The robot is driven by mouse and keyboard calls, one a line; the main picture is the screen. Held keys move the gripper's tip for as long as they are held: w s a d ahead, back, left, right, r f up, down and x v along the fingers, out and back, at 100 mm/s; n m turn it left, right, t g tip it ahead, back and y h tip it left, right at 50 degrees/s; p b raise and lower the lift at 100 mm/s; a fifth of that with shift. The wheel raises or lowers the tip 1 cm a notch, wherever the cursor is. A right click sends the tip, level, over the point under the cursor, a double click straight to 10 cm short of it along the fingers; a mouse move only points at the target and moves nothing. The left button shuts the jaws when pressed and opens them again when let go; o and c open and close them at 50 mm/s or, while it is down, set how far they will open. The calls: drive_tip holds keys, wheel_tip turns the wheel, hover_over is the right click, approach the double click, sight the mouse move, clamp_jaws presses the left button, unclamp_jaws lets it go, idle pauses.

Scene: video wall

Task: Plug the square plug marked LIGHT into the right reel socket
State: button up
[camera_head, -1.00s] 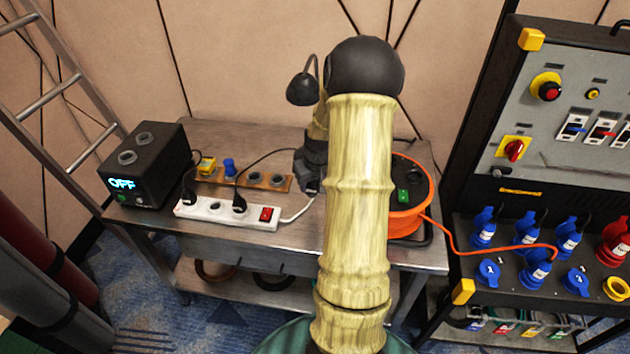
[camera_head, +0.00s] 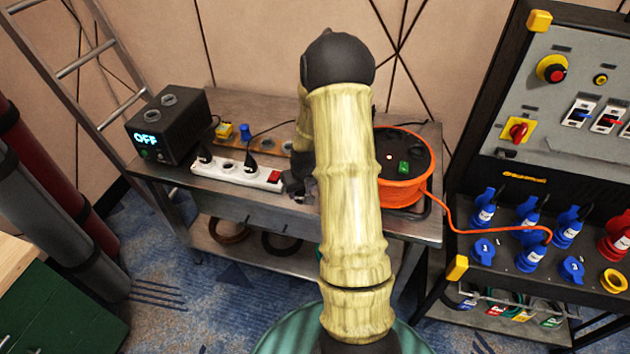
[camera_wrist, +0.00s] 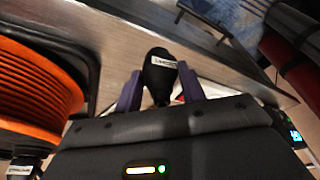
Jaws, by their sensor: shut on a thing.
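My gripper (camera_wrist: 160,88) is shut on a black plug (camera_wrist: 159,73) with a small white label; its lettering is too small to read for certain. In the head view my gripper (camera_head: 298,186) is low near the table's front edge, between the power strip and the reel, and my arm hides the held plug. The orange cable reel (camera_head: 405,180) stands on the table right of my arm, with a green switch on its dark face. My arm covers its left part, and I cannot make out the right socket. The reel (camera_wrist: 38,85) fills the left of the wrist view.
A white power strip (camera_head: 228,175) with black plugs and a red switch lies left of my gripper. Behind it are a wooden socket board (camera_head: 272,145) and a black box (camera_head: 172,125) reading OFF. Another labelled black plug (camera_wrist: 22,160) sits beside the reel. An orange cable runs to the right rack.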

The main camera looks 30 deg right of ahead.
drive_tip(key=s+a+f+n, duration=0.1)
drive_tip(key=a+f, duration=0.4)
drive_tip(key=a, duration=0.4)
drive_tip(key=s+a+f+n, duration=0.1)
drive_tip(key=a+f, duration=0.4)
drive_tip(key=a, duration=0.4)
drive_tip(key=shift+f, duration=0.25)
drive_tip(key=shift+s+a, duration=0.1)
drive_tip(key=shift+a, duration=0.05)
